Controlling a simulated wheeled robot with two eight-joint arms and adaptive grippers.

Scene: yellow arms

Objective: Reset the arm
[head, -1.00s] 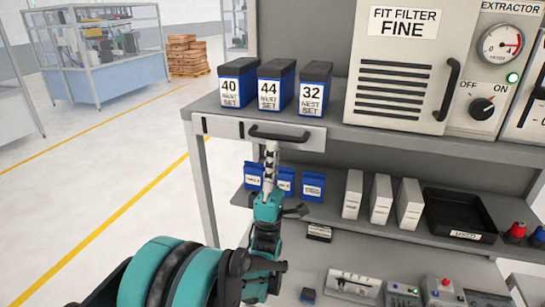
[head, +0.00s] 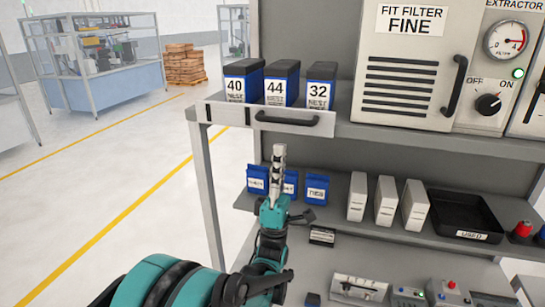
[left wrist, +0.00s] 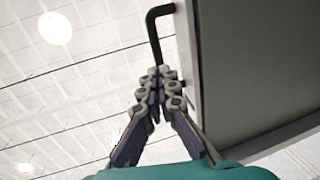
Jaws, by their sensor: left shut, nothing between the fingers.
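My left gripper (head: 279,150) points upward below the pale drawer front (head: 222,113) of the bench. Its fingers are shut with nothing between them. The black drawer handle (head: 288,119) sits just above the fingertips in the head view, with a small gap. In the left wrist view the closed fingertips (left wrist: 163,75) overlap the lower end of the handle (left wrist: 154,30); I cannot tell from that view whether they touch. The teal wrist and arm come in from the bottom. My right gripper is not in view.
Boxes marked 40 (head: 238,83), 44 (head: 280,85) and 32 (head: 319,86) stand behind the drawer front. Blue bins (head: 317,188), white boxes (head: 386,200) and a black tray (head: 466,213) occupy the lower shelf. Open floor (head: 110,180) lies left.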

